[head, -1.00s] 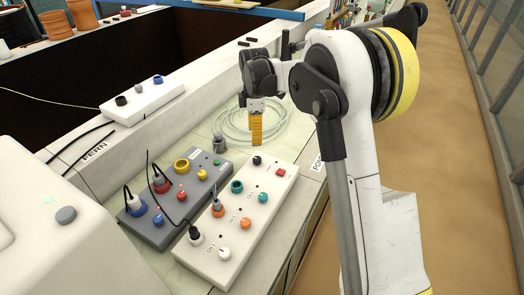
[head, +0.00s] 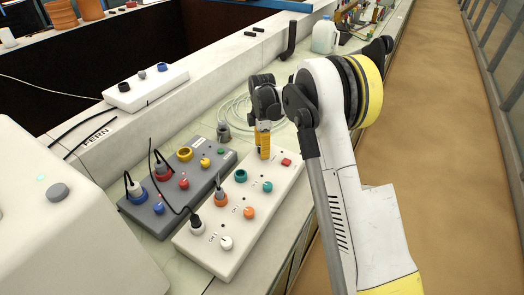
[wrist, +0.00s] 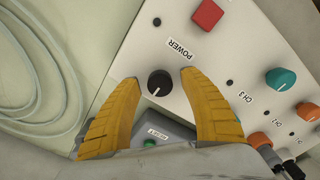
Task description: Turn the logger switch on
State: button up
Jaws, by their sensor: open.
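The white box (wrist: 235,62) carries a black round knob (wrist: 159,83) with a light pointer mark, next to the printed word POWER. A red square button (wrist: 207,13) is on the other side of that word. My gripper (wrist: 160,77) is open, its two yellow fingertips on either side of the black knob, with a gap showing on both sides. In the head view my gripper (head: 263,147) points down over the far end of the white box (head: 262,222) and hides the black knob. Fingertip height above the panel is hard to tell.
Teal (wrist: 281,79) and orange knobs with channel labels lie along the white box. A grey box (head: 160,215) with coloured sockets and plugged black cables stands beside it. A coiled pale hose (head: 233,108) lies behind. A grey-black cylinder (head: 223,133) stands near the grey box.

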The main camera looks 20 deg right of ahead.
grip_shut()
jog(key=shift+m, duration=0.3)
jog(key=m+p, duration=0.1)
jog(key=m, duration=0.2)
jog(key=shift+m, duration=0.3)
jog(key=m+p, duration=0.1)
jog(key=m, duration=0.3)
jog(key=shift+m, duration=0.3)
jog(key=m, duration=0.4)
jog(key=shift+p, duration=0.35)
jog(key=shift+m, duration=2.5)
